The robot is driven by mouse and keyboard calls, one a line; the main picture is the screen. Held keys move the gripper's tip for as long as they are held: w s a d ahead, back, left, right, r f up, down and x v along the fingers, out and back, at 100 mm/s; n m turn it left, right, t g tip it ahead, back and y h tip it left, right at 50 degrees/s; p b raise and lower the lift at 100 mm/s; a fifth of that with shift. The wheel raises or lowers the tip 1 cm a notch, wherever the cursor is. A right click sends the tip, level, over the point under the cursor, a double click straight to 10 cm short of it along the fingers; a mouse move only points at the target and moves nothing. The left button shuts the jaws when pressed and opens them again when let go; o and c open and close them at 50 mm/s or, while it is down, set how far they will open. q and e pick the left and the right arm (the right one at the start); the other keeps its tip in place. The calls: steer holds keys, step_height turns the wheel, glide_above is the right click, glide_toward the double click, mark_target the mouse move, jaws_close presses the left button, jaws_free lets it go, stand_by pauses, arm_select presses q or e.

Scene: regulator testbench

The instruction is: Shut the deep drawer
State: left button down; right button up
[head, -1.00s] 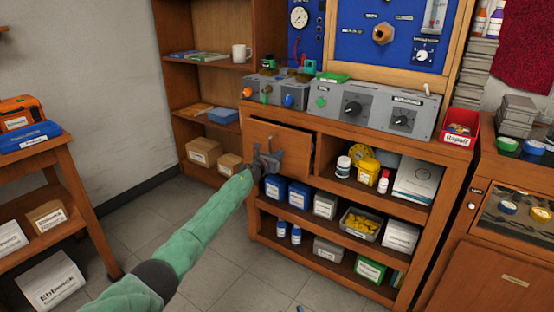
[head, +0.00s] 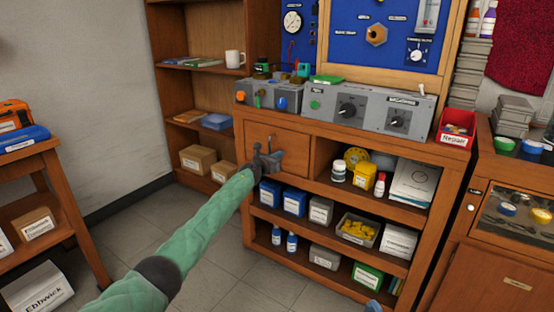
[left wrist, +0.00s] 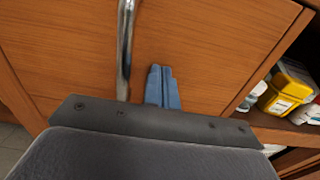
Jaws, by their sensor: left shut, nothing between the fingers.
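The deep drawer (head: 292,149) is the wooden front at the upper left of the workbench cabinet. Its front looks flush with the cabinet face, with no open gap showing beside it. My left gripper (head: 271,161) is shut and empty, in front of the drawer. In the left wrist view, its blue fingers (left wrist: 162,88) point at the wooden drawer front (left wrist: 205,50), to the right of the metal handle bar (left wrist: 125,50). I cannot tell whether the fingertips touch the wood. A small blue tip of my right gripper (head: 373,307) shows at the bottom edge; its jaws are mostly cut off.
Open shelves beside and below the drawer hold a yellow container (head: 365,176), blue boxes (head: 294,201) and a bin of yellow parts (head: 357,229). Grey instrument boxes (head: 375,109) stand on the bench top. The floor (head: 215,265) before the cabinet is clear.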

arm_select(q)
steer(key=shift+w+r, duration=0.25)
steer(key=shift+r, duration=0.15)
